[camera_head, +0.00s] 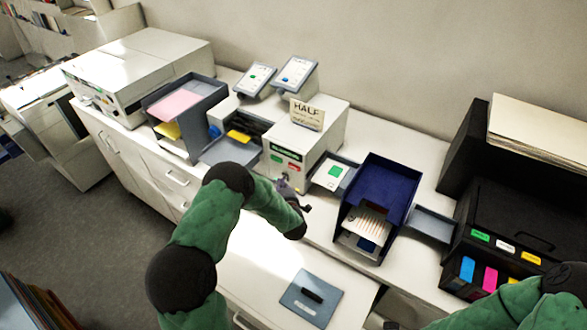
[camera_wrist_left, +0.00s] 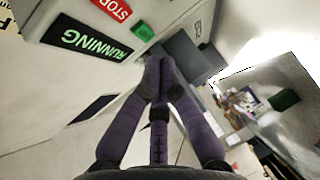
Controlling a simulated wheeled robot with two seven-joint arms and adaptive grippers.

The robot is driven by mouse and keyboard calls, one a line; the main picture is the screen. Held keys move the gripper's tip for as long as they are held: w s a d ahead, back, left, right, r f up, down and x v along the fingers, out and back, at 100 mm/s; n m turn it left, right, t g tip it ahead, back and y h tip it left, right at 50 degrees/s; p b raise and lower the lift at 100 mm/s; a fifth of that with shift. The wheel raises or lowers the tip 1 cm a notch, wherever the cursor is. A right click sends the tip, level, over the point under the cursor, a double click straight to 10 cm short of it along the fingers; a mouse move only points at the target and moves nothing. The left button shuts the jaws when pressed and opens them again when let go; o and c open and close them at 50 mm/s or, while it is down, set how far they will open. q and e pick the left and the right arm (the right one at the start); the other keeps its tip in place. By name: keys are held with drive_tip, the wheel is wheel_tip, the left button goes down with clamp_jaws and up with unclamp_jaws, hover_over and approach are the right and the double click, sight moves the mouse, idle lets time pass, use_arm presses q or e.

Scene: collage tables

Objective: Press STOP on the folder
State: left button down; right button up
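The folder (camera_head: 326,133) is a white box on the counter with a "HALF" sign (camera_head: 307,114) on top. Its front has a dark display, which in the left wrist view (camera_wrist_left: 88,42) reads RUNNING in green. There, the red STOP button (camera_wrist_left: 112,8) is cut by the top edge, with a green button (camera_wrist_left: 144,32) beside it. My left gripper (camera_head: 287,184) is in front of the folder's front face, below the display. In the left wrist view its fingertips (camera_wrist_left: 158,62) are together and hold nothing; contact with the folder cannot be told.
A grey tray with pink paper (camera_head: 180,104) stands left of the folder. A dark blue tray (camera_head: 386,183) and a black printer (camera_head: 515,235) stand to the right. A blue-grey clipboard (camera_head: 312,299) lies in front. Two tilted panels (camera_head: 295,73) stand behind.

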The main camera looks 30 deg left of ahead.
sight(288, 167)
use_arm(q)
drive_tip(key=shift+w+d+b, duration=0.2)
drive_tip(key=shift+w+b, duration=0.8)
drive_tip(key=shift+w, duration=1.75)
drive_tip(key=shift+f, duration=0.1)
drive_tip(key=shift+w+b, duration=0.35)
drive_tip(key=shift+b, duration=0.2)
